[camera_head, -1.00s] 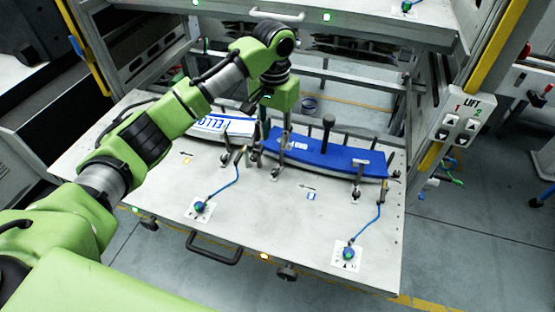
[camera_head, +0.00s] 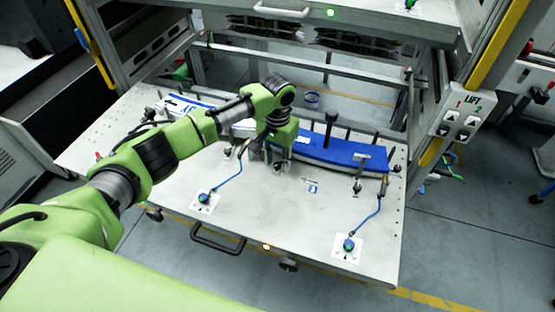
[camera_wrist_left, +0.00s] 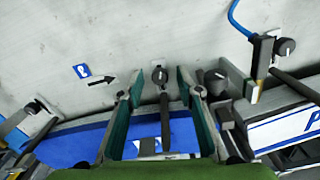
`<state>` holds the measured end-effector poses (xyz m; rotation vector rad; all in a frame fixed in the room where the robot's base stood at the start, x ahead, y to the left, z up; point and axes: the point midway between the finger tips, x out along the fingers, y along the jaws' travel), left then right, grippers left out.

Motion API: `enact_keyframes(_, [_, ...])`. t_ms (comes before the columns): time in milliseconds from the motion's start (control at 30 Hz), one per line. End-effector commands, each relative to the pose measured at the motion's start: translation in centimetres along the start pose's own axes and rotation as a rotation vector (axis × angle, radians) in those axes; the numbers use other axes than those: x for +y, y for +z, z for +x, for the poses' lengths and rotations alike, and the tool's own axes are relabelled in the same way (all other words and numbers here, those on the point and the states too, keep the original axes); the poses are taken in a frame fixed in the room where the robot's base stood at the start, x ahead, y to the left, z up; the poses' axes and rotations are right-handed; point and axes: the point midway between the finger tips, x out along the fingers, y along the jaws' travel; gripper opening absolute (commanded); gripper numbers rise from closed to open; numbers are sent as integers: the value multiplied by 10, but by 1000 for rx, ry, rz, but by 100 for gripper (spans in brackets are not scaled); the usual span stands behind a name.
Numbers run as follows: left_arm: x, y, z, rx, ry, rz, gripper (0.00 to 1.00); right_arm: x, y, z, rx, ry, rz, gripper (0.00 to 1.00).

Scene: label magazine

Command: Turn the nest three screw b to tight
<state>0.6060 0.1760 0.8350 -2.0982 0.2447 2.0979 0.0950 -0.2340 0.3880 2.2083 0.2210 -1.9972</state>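My left gripper (camera_head: 278,160) reaches down over the near edge of the blue curved piece (camera_head: 345,155) on the table. In the left wrist view its two fingers (camera_wrist_left: 160,82) are open, one on each side of a dark round screw knob (camera_wrist_left: 160,74) with a pale mark. I cannot tell whether either finger touches it. Another knob (camera_wrist_left: 285,47) stands at the right of that view and one (camera_wrist_left: 35,107) at the left. No readable label shows which knob is screw b. The gripper hides the screw in the head view.
The white tabletop (camera_head: 280,215) is mostly clear in front. Two blue cables run to round units, at left (camera_head: 204,198) and right (camera_head: 349,244). A black upright post (camera_head: 330,124) stands by the blue piece. A lettered white-and-blue piece (camera_wrist_left: 290,128) lies beside it.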

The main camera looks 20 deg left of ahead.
Motion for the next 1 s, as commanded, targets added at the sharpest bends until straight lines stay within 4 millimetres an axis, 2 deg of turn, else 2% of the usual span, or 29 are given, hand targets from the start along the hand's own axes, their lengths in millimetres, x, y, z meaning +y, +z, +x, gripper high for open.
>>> enact_keyframes(67, [0, 0, 0, 0, 0, 0, 33, -1, 3, 0, -5, -1, 0, 23])
enact_keyframes(133, [0, 0, 0, 0, 0, 0, 20, -1, 5, 0, -8, -1, 0, 23])
enact_keyframes(200, [0, 0, 0, 0, 0, 0, 2, -1, 7, 0, -10, -2, 0, 23])
enact_keyframes(233, [0, 0, 0, 0, 0, 0, 0, -1, 8, 0, -11, -2, 0, 23])
enact_keyframes(667, [0, 0, -2, -2, 0, 54, 0, -1, 7, -6, -12, -2, 0, 23])
enact_keyframes(1000, [1, 0, -3, -2, 2, 297, 0, -1, 5, -24, -11, -1, 0, 23])
